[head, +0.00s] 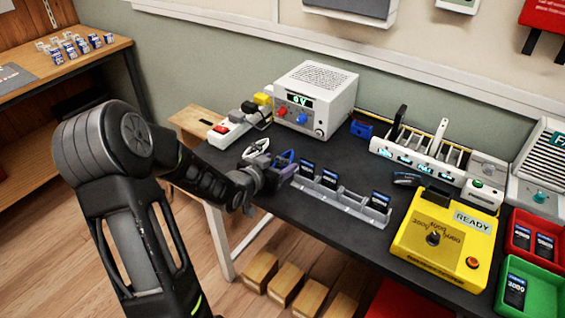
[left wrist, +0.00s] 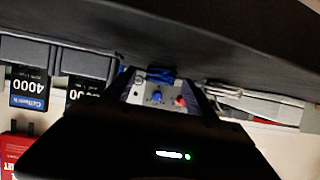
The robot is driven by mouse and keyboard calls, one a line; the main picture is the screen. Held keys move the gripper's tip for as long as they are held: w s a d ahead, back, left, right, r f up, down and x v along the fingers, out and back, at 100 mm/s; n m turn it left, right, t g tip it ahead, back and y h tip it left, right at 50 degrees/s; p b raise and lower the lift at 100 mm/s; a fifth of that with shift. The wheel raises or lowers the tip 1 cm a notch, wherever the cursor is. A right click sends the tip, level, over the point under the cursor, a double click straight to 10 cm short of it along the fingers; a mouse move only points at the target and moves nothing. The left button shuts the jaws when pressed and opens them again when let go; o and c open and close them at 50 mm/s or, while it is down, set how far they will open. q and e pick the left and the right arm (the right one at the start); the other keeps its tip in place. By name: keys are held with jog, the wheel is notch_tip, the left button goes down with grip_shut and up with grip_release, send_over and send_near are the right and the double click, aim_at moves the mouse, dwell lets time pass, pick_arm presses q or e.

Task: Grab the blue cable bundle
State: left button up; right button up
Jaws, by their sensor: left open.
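The blue cable bundle (left wrist: 160,75) lies on the dark table in front of the power supply. In the left wrist view it shows between my fingertips, beyond them. In the head view a blue-purple patch of it (head: 286,155) shows at my left gripper (head: 271,160), partly hidden by the fingers. My left gripper also shows in the left wrist view (left wrist: 160,82). It is open, low over the table's left end, with nothing clamped. I cannot tell whether a finger touches the bundle. My right gripper is not in view.
The white power supply (head: 315,98) stands behind, with a power strip (head: 238,125) left of it. Farther right are a yellow tester (head: 445,235), a charging rack (head: 416,158) and red (head: 518,227) and green (head: 540,289) bins.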

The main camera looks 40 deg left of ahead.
aim_at(278, 165)
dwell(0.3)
pick_arm(q)
grip_shut()
dwell(0.6)
notch_tip(278, 165, up, 10)
jog(key=p, duration=0.1)
jog(key=shift+p, duration=0.35)
dwell(0.6)
